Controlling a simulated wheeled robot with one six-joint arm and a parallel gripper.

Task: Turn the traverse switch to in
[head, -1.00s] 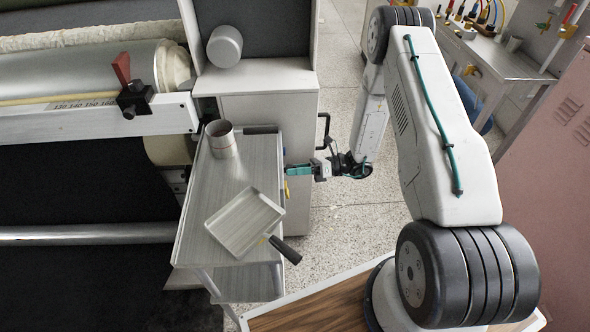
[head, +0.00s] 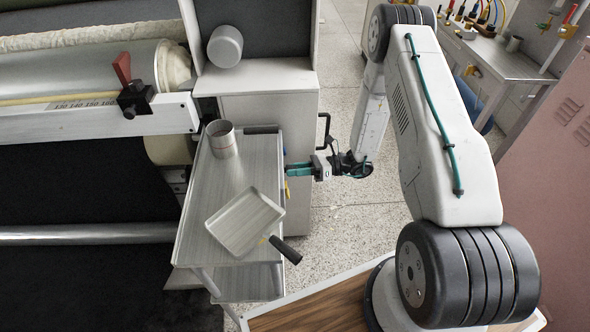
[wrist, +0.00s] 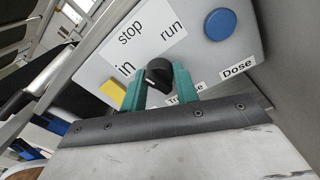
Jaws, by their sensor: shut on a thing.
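The traverse switch is a black knob (wrist: 158,70) on a grey panel in the wrist view. My gripper (wrist: 160,88) has its green fingers on both sides of the knob and is shut on it. The printed words "in" (wrist: 126,70), "stop" and "run" stand on a white label above and left of the knob. A "Traverse" label below it is partly hidden by a finger. In the head view my gripper (head: 290,169) reaches the right side of the grey cabinet (head: 260,110); the knob is hidden there.
A blue round button (wrist: 220,24) above a "Dose" label and a yellow piece (wrist: 113,91) are near the knob. A metal cart (head: 195,215) with a cup (head: 222,140) and a dustpan-like tray (head: 243,222) stands left of my gripper. Open floor lies to the right.

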